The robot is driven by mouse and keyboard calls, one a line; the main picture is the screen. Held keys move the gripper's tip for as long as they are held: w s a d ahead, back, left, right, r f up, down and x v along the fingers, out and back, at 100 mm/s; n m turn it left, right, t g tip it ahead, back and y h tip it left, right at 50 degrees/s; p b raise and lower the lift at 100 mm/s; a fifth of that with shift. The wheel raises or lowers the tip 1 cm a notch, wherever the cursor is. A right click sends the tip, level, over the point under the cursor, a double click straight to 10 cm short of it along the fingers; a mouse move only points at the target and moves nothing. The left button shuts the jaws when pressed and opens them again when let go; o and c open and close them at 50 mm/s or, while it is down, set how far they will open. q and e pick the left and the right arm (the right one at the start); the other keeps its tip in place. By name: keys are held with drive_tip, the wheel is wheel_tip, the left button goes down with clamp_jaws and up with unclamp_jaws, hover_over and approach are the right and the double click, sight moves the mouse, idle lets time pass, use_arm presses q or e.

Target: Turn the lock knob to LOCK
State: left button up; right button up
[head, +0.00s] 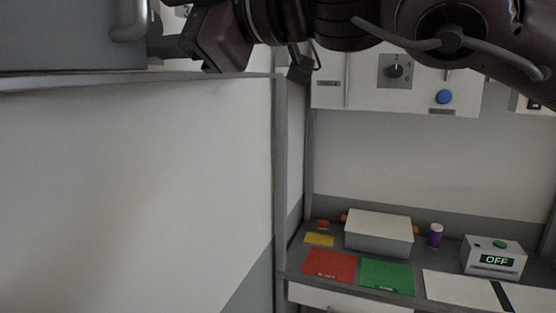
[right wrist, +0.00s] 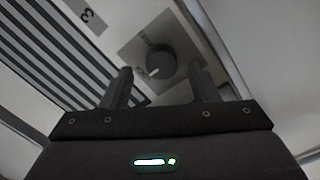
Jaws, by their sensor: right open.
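The lock knob (right wrist: 152,60) is a dark round knob on a grey square plate (right wrist: 135,48) in the right wrist view. Small labels sit at its upper and lower left, too blurred to read surely. A white mark on the knob points to the lower left. My right gripper (right wrist: 160,72) is open, with one finger on each side of the knob in the picture. I cannot tell whether they touch it. In the head view my right gripper (head: 168,46) is at the upper left; the knob is hidden there. My left gripper is not in view.
A striped vent (right wrist: 50,50) and a label "3" are beside the knob plate. A grey cabinet (head: 65,35) with a handle is left of the gripper. A panel with a numbered dial (head: 395,70) and blue button (head: 444,97) hangs right, above a bench with a lidded box (head: 378,240).

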drive_tip(key=f+b+v, duration=0.1)
drive_tip(key=b+v, duration=0.3)
drive_tip(key=v, duration=0.2)
drive_tip(key=w+d+f+m+t, duration=0.1)
drive_tip(key=w+d+f+m, duration=0.1)
drive_tip(key=w+f, duration=0.6)
drive_tip(key=w+d+f+m+t+b, duration=0.1)
drive_tip(key=w+d+f+m+t, duration=0.1)
drive_tip(key=w+f, duration=0.6)
drive_tip(key=w+d+f+m+t+b, duration=0.1)
drive_tip(key=w+f+m, duration=0.3)
drive_tip(key=w+f, duration=0.4)
drive_tip(key=w+d+t, duration=0.1)
drive_tip(key=w, duration=0.4)
drive_tip(key=shift+m+h, duration=0.3)
drive_tip(key=shift+h, duration=0.1)
drive_tip(key=shift+d, duration=0.1)
